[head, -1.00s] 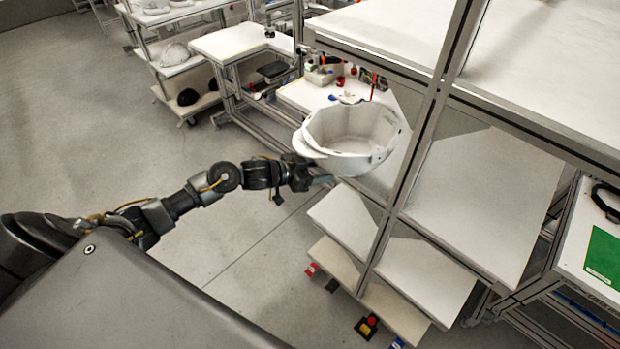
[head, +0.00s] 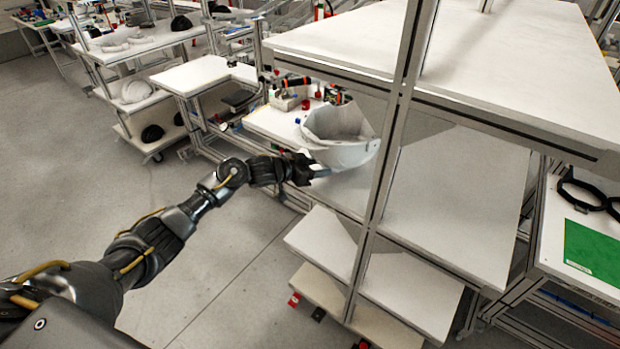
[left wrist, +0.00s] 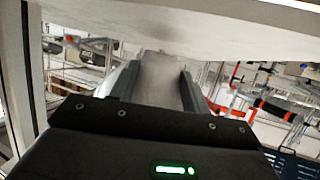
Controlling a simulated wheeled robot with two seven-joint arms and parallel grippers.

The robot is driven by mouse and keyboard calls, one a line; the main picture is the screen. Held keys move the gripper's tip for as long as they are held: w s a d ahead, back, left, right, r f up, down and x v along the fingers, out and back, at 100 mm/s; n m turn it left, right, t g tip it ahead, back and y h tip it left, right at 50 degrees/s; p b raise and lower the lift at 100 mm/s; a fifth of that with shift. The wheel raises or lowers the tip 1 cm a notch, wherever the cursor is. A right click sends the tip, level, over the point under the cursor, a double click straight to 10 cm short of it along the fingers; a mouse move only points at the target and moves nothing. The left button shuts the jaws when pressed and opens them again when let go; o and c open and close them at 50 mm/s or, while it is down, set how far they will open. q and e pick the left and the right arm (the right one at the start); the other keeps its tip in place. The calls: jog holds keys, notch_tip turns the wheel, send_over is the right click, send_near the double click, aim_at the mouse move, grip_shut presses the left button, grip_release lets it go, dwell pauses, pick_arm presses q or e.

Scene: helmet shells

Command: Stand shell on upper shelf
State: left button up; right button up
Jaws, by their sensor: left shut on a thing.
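The white helmet shell (head: 345,150) is held open side up at the left end of the shelving rack, by its front upright. My left gripper (head: 318,172) is shut on the shell's near left edge. In the left wrist view a grey-white part of the shell (left wrist: 158,85) sits between the two fingers (left wrist: 157,92), and a pale surface fills the top. The shell overlaps the left part of the rack's middle board (head: 460,200), below the big top board (head: 460,50). I cannot tell whether it touches the board. My right gripper is not in view.
A metal upright (head: 385,150) stands just right of the shell. The middle board is bare to the right of it. Lower boards (head: 410,290) lie beneath. A workbench (head: 270,125) with small parts stands behind, and a cart with other shells (head: 137,92) stands at back left.

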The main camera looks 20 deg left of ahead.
pick_arm(q)
jog(key=w+b, duration=0.1)
jog(key=w, duration=0.1)
jog(key=w+d+b, duration=0.1)
jog(key=w, duration=0.1)
jog(key=w+b, duration=0.2)
jog(key=shift+d, duration=0.4)
jog(key=shift+s+a+f+b, duration=0.1)
jog(key=shift+f+b, duration=0.25)
jog(key=shift+f, duration=0.45)
jog(key=shift+f+b, duration=0.35)
jog(key=shift+f, duration=0.2)
jog(key=o, duration=1.3)
jog(key=shift+f, duration=0.15)
jog(key=shift+s, duration=0.15)
